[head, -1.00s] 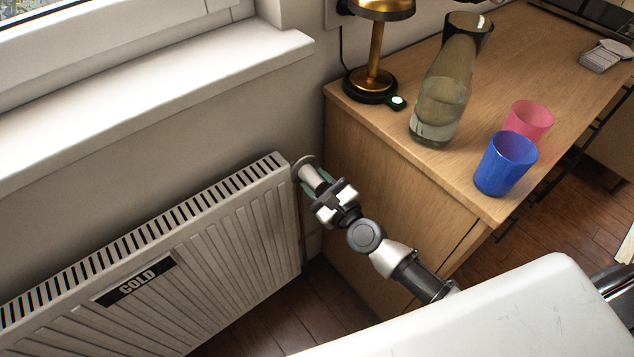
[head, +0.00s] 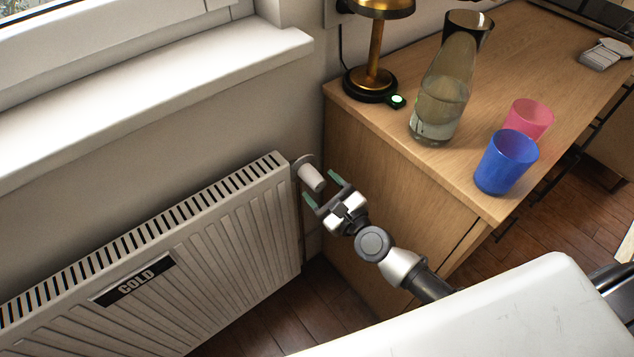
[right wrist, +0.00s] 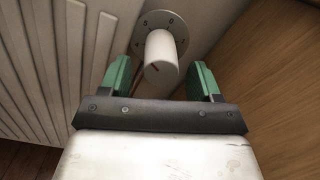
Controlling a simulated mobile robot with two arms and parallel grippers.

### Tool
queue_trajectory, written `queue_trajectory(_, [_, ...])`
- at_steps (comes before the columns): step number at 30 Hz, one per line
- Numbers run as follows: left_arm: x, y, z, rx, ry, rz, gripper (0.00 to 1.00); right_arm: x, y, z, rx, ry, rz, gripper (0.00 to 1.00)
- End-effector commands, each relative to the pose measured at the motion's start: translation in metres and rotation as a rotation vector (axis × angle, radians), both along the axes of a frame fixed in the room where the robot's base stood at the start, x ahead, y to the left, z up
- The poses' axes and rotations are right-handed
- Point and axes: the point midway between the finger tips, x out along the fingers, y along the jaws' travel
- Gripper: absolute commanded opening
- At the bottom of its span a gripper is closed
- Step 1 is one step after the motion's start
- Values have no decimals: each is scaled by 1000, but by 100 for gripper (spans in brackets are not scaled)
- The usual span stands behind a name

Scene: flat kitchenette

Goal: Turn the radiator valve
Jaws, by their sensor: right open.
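The radiator valve (head: 312,178) is a white cylindrical knob at the upper right end of the white radiator (head: 230,225). In the right wrist view the valve knob (right wrist: 161,62) has a dark line on its face and a round grey dial plate (right wrist: 160,22) with marks behind it. My right gripper (head: 325,188) is open and empty, with green finger pads, just in front of the knob. In the right wrist view its fingertips (right wrist: 160,76) stand left and right of the knob, apart from it. My left gripper is not in view.
A "COLD" label (head: 133,281) is on the radiator. The wooden cabinet (head: 375,190) stands close to the right of the valve. On it are a brass lamp (head: 372,60), a glass bottle (head: 442,95), a pink cup (head: 530,115) and a blue cup (head: 505,163). A windowsill (head: 150,90) runs above the radiator.

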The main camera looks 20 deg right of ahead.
Motion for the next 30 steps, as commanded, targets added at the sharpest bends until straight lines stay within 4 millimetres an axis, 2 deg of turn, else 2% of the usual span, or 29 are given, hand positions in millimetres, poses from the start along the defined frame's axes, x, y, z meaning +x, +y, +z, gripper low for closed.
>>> queue_trajectory(6, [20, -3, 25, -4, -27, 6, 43, -45, -15, -5, -4, 5, 3, 63])
queue_trajectory(12, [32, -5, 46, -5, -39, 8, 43, -72, -25, -5, -2, 3, 1, 63])
queue_trajectory(18, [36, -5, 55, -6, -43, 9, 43, -81, -28, -3, 0, 3, 1, 63])
queue_trajectory(30, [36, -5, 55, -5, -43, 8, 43, -81, -28, -2, 1, 2, 1, 63])
